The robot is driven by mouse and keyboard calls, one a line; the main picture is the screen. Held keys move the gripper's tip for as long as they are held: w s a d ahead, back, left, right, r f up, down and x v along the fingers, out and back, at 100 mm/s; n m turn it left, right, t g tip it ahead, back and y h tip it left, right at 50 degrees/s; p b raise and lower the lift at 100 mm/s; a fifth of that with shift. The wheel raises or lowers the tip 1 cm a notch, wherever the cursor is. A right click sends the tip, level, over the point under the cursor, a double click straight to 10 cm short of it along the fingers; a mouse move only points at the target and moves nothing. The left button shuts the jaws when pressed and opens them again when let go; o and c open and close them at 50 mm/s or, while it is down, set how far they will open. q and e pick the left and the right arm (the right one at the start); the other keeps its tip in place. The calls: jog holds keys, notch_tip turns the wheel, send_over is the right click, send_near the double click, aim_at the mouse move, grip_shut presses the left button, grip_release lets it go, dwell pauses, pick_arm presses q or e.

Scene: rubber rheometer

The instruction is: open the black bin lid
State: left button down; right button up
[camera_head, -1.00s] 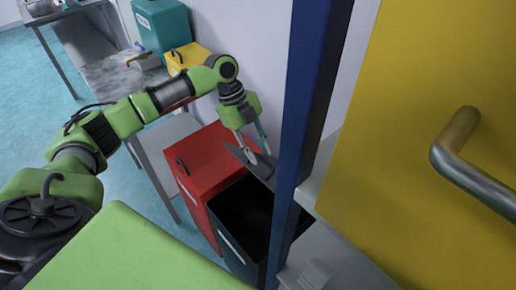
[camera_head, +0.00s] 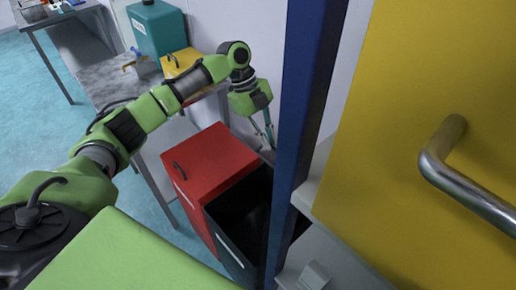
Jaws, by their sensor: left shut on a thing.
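The black bin (camera_head: 230,243) stands between the red bin and the blue post, and its dark inside shows from above. Its lid is swung up at the back and is mostly hidden behind the blue post. My left gripper (camera_head: 268,140) points down at the back of the bin, close to the post. It is shut on the lid's edge or handle, though the contact itself is hard to see. My right gripper is not in view.
A red bin (camera_head: 212,160) with a dark handle stands directly left of the black bin. The blue post (camera_head: 305,110) and a yellow panel with a metal handle (camera_head: 465,190) fill the right side. A yellow bin and a teal container (camera_head: 158,28) stand farther back.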

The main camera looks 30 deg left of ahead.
pick_arm(q)
jog(key=w+d+r+b, duration=0.2)
jog(key=w+d+b, duration=0.2)
jog(key=w, duration=0.7)
jog(key=shift+w, duration=0.15)
dwell(0.5)
jog(key=c, duration=2.2)
grip_release()
jog(key=shift+w, duration=0.1)
jog(key=shift+o, duration=0.2)
jog(key=v, duration=0.7)
jog(key=shift+r, duration=0.25)
